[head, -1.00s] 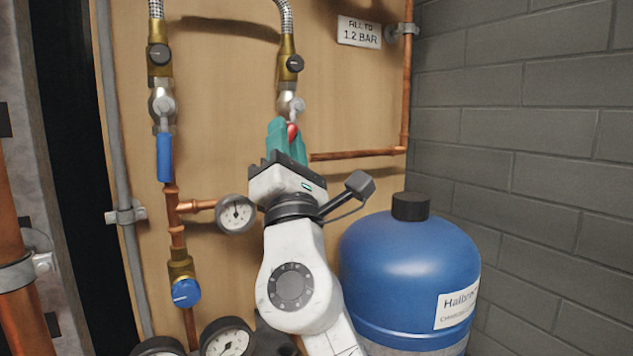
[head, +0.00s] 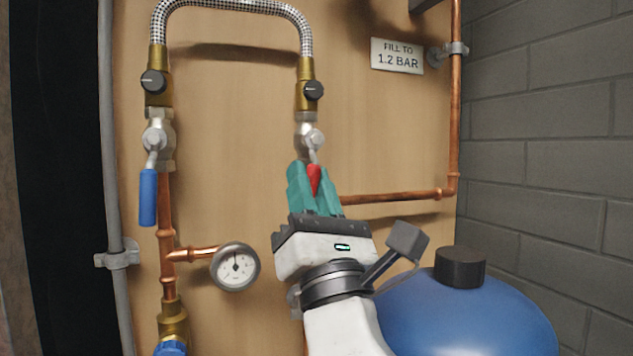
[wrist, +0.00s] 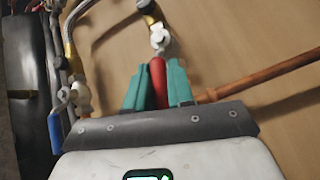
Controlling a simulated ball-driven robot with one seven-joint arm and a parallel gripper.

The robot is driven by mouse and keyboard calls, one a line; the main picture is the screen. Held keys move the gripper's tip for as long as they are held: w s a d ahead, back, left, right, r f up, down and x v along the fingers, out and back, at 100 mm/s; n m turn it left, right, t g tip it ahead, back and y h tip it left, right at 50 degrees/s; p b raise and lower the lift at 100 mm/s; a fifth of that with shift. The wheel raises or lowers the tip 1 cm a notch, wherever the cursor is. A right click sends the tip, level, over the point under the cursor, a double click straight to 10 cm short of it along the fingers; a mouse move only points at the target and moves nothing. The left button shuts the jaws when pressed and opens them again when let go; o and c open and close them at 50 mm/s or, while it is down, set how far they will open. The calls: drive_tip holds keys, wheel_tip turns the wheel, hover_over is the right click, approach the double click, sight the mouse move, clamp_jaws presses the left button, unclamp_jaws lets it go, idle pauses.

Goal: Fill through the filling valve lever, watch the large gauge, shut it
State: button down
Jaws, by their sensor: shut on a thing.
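My gripper (head: 315,188) is shut on the red lever (head: 314,178) of the right-hand valve (head: 309,138). The lever hangs down from the valve, between the two teal fingers. The wrist view also shows the red lever (wrist: 158,82) between the fingers. The left-hand valve (head: 157,140) has a blue lever (head: 148,197) hanging down, tilted slightly left. A braided hose (head: 235,10) joins the two valves at the top. A round gauge (head: 235,267) sits on a copper branch at lower left; its needle points roughly up. The larger gauges are out of view now.
A sign (head: 397,56) reads "FILL TO 1.2 BAR". A blue tank (head: 470,315) with a black cap stands at lower right, close to my arm. A copper pipe (head: 395,197) runs right from behind the gripper. A grey block wall (head: 550,150) bounds the right side.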

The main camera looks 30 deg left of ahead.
drive_tip(key=shift+w+f, duration=0.1)
drive_tip(key=shift+f, duration=0.05)
drive_tip(key=c, duration=1.1)
unclamp_jaws()
drive_tip(key=b+v, duration=0.1)
drive_tip(key=v, duration=0.9)
drive_tip(key=shift+s+d+f, duration=0.25)
